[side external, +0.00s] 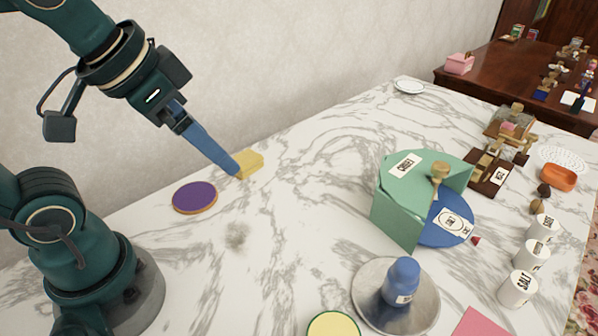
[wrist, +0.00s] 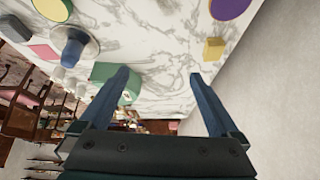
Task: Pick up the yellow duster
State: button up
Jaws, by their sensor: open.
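The yellow duster (side external: 250,163) is a small yellow block on the white marble table (side external: 300,190), near the wall side. In the side external view my gripper (side external: 237,174) has its blue fingers pointing down and right, with the tips overlapping the duster's left edge in the picture. The wrist view shows the duster (wrist: 213,48) above and beyond the fingertips, apart from them, nearer the right finger. My gripper (wrist: 160,75) is open there, with nothing between its two blue fingers. I cannot tell the exact height of the tips above the table.
A purple disc (side external: 195,197) lies left of the duster. A green box-like holder (side external: 400,205) with a blue disc (side external: 447,222) stands to the right. A blue bottle (side external: 402,280) stands on a metal plate (side external: 368,306) in front. Marble around the duster is clear.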

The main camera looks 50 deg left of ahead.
jog(key=w+a+r+g, duration=0.1)
jog(key=w+a, duration=0.3)
jog(key=w, duration=0.4)
jog(key=n+g, duration=0.2)
jog(key=g, duration=0.2)
send_over(245, 157)
jog(key=d, duration=0.1)
jog(key=f, duration=0.8)
jog(key=w+f, duration=0.1)
jog(key=f, duration=0.3)
jog(key=shift+d, duration=0.1)
jog(key=shift+g, duration=0.4)
jog(key=shift+s+a+f, duration=0.2)
jog(key=shift+f, duration=1.1)
jog(key=shift+s+a+f, duration=0.15)
jog(key=shift+f, duration=1.1)
jog(key=shift+s+a+f, duration=0.2)
jog(key=shift+f, duration=1.1)
jog(key=c, duration=1.4)
jog(key=shift+r, duration=0.1)
notch_tip(245, 157, up, 4)
jog(key=shift+r, duration=0.15)
jog(key=s+a+r, duration=0.2)
jog(key=s, duration=0.1)
jog(key=s+a+r, duration=0.2)
jog(key=s+a, duration=0.1)
jog(key=s+a+r, duration=0.2)
jog(key=s, duration=0.1)
jog(key=shift+a+r, duration=0.15)
jog(key=shift+r, duration=0.1)
